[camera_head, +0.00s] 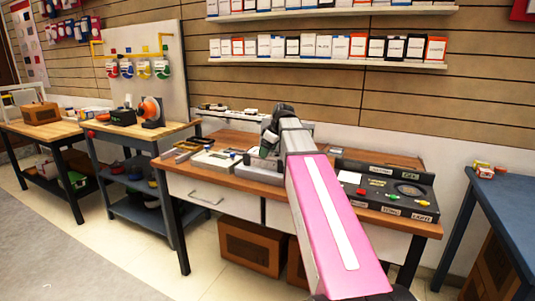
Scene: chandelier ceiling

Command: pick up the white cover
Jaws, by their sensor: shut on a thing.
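My arm reaches over the wooden workbench (178,163) in the middle of the view. My gripper (267,148) shows as a small dark shape at the far end of the arm, pointing down over pale items on the bench. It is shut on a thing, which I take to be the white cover. The fingertips and the held piece are too small and too hidden by my arm to make out clearly. I cannot tell whether the held piece touches the bench.
A flat white item (215,160) lies left of my gripper. Another bench with an orange machine (152,110) stands left, and a blue table (505,205) right. Shelves of boxes (330,47) hang above.

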